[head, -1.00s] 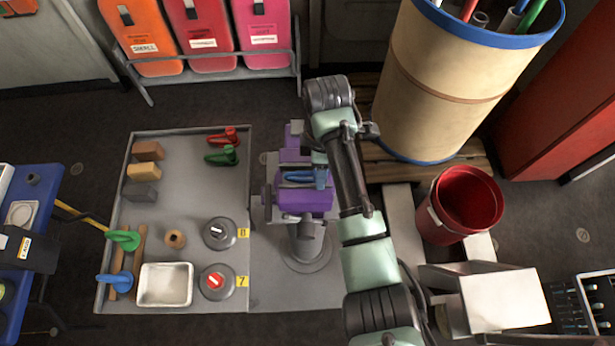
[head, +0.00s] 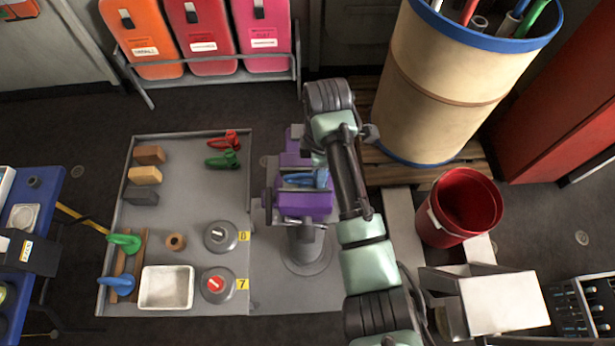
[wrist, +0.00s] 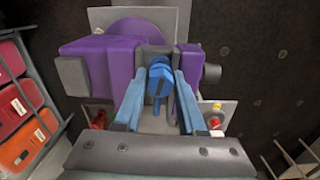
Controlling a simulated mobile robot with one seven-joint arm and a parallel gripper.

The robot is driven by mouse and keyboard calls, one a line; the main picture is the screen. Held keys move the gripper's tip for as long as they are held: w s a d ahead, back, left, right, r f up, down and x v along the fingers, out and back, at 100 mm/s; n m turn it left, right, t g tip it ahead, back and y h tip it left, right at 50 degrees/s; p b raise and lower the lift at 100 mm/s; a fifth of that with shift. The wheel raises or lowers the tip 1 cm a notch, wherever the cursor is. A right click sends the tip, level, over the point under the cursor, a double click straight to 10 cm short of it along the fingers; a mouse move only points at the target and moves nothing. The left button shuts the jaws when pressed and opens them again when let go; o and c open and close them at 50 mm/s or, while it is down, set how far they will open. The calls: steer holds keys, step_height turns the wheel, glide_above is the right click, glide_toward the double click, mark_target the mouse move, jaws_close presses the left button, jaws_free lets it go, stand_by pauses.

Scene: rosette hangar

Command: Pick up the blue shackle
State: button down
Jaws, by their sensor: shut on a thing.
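The blue shackle (wrist: 158,78) is between my two gripper fingers in the wrist view, with its rounded end towards the camera and a thin blue part below. My gripper (wrist: 159,100) is shut on it. The purple vise (wrist: 105,70) surrounds the fingers and the shackle, so I cannot tell whether the shackle still touches its jaws. In the head view the blue shackle (head: 300,179) shows at the purple vise (head: 303,203), partly hidden by my gripper and arm.
A grey table (head: 190,185) on the left holds blocks, red and green pieces, two numbered weights and a white tray (head: 166,288). Another blue piece (head: 118,284) lies near its left edge. A red bucket (head: 436,222) and a large drum (head: 435,85) stand right of my arm.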

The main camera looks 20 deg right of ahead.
steer(key=shift+r+p, duration=1.8)
steer(key=shift+r, duration=0.2)
steer(key=shift+r, duration=0.1)
step_height(320, 180, up, 4)
steer(key=p, duration=0.4)
steer(key=shift+f, duration=0.2)
steer(key=shift+a, duration=0.1)
